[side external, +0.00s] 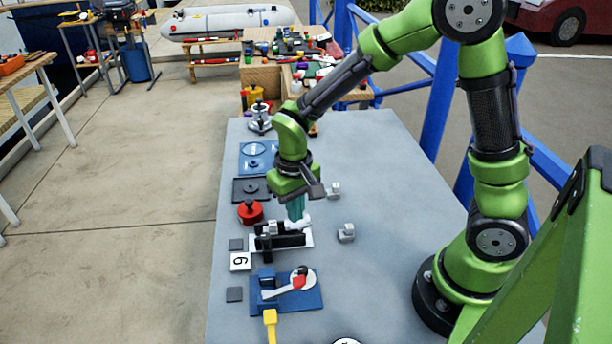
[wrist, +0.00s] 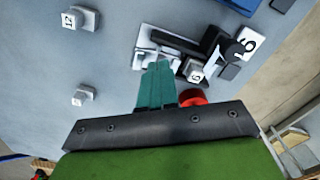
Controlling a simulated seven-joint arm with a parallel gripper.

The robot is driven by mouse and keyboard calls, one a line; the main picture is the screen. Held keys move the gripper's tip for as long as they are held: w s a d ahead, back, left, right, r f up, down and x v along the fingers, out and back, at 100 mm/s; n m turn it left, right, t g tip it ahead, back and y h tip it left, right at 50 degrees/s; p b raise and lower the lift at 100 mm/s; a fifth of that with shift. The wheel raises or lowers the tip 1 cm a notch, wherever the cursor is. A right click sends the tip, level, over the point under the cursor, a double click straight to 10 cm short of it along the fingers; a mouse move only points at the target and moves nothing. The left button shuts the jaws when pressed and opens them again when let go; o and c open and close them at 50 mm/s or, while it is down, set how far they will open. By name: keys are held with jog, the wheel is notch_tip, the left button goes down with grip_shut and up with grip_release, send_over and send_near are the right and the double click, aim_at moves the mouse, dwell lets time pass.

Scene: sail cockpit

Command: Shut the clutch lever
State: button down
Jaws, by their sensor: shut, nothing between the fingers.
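The clutch (side external: 283,239) is a black body on a white base plate on the grey table. In the wrist view its black body (wrist: 208,43) shows beyond my fingers, with a white plate (wrist: 147,48) under it. Which part is the lever, and its exact angle, I cannot tell clearly. My gripper (side external: 297,218) points down with its teal fingers together and empty, at the right end of the clutch. In the wrist view the fingertips (wrist: 158,68) are close to light grey parts of the clutch; whether they touch I cannot tell.
A red knob (side external: 250,212) stands behind the clutch. A blue base (side external: 314,299) with a white and red handle is in front. A white number tile (side external: 240,261) lies to the left. Small grey blocks (side external: 346,233) stand to the right. The table's right side is mostly clear.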

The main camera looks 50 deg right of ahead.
notch_tip(320, 180, up, 7)
jog(key=shift+f, duration=0.2)
dwell(0.5)
jog(key=s+d+r+m+t+y, duration=0.1)
jog(key=s+d+r+t+y, duration=0.1)
jog(key=s+r+t, duration=0.5)
jog(key=shift+s+v, duration=0.25)
jog(key=shift+v, duration=2.7)
jog(key=shift+a+f, duration=0.1)
jog(key=shift+f, duration=0.05)
